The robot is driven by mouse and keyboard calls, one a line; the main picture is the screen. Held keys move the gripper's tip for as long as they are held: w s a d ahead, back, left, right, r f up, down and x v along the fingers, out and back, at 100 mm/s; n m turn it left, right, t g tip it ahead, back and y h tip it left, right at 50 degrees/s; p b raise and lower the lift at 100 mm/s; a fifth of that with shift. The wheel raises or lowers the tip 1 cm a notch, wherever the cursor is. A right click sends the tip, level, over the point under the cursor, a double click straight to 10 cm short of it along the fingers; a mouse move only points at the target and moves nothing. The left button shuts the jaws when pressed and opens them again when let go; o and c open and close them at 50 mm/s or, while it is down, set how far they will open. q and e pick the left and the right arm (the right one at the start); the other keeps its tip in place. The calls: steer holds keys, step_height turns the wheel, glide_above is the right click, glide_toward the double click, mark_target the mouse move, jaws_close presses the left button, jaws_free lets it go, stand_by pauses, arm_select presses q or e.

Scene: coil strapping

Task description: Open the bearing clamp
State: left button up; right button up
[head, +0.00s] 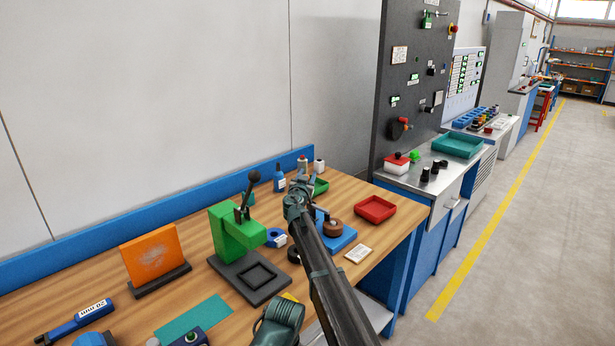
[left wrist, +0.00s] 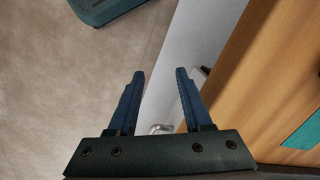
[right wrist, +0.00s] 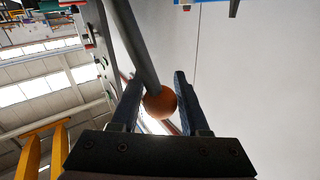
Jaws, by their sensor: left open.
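A grey lever (right wrist: 133,45) ending in an orange ball knob (right wrist: 160,102) shows in the right wrist view. My right gripper (right wrist: 158,76) is open, with one finger on each side of the knob; I cannot tell whether either finger touches it. In the head view my right gripper (head: 297,192) is above the workbench, beside a blue base (head: 345,241) carrying a brown round part (head: 333,228). The arm hides part of this base, and I cannot make out the clamp's lever there. My left gripper (left wrist: 159,74) is open and empty, over the floor beside the bench edge.
On the bench (head: 205,288) stand a green press (head: 232,229) with a black lever, an orange panel (head: 152,256), a red tray (head: 375,209) and a blue bottle (head: 279,180). A dark control cabinet (head: 410,90) rises behind the bench's far end. The floor at right is clear.

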jaws_close()
stand_by(1.1)
